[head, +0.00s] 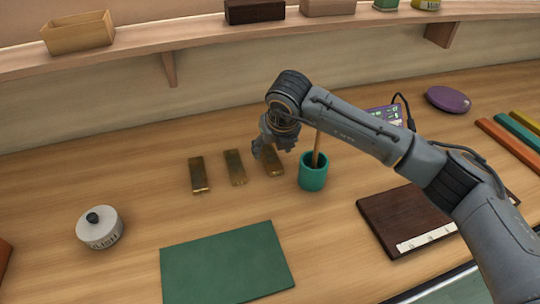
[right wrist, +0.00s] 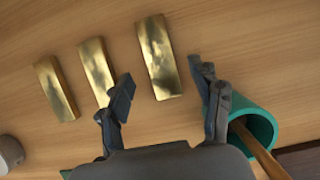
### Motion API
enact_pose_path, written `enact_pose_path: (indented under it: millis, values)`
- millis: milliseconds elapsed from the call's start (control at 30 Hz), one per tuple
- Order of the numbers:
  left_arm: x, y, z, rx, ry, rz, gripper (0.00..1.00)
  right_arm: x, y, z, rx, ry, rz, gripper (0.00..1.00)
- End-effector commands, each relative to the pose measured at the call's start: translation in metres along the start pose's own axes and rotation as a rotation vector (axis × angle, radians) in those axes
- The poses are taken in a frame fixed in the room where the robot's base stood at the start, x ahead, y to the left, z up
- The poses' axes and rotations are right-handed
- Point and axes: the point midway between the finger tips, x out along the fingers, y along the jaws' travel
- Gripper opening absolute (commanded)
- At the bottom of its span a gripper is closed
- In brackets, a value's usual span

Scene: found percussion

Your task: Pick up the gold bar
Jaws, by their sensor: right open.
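Three gold bars lie side by side on the wooden table: a left one (head: 199,174), a middle one (head: 234,167) and a right one (head: 273,163). In the right wrist view they are the left bar (right wrist: 55,88), the middle bar (right wrist: 97,70) and the right bar (right wrist: 159,56). My right gripper (head: 264,151) is above the right bar and partly hides it in the head view. In the right wrist view its fingers (right wrist: 163,85) are apart and empty, with the right bar's near end between them. My left gripper is not in view.
A teal cup (head: 313,176) holding a wooden stick stands close right of the right bar, near my right finger. A green mat (head: 227,262), a white lidded jar (head: 99,228) and a dark board (head: 408,216) lie nearer. A shelf (head: 200,40) runs along the back.

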Motion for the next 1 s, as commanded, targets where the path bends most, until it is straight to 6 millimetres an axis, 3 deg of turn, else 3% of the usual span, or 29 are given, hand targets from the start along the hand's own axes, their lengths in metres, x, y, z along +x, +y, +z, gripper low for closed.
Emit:
enact_pose_path:
  millis: [200, 500, 800, 1000]
  values:
    - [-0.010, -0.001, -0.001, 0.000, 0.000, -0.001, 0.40, 0.029, 0.001, -0.001, 0.000, 0.003, 0.001, 0.64]
    - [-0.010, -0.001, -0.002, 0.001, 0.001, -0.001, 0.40, 0.035, 0.000, -0.001, -0.001, 0.001, 0.001, 0.62]
    - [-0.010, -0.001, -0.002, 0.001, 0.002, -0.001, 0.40, 0.034, 0.000, -0.001, -0.001, 0.000, 0.001, 0.01]
    - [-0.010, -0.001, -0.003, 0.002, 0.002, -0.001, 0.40, 0.033, 0.001, 0.001, -0.001, -0.004, 0.002, 0.00]
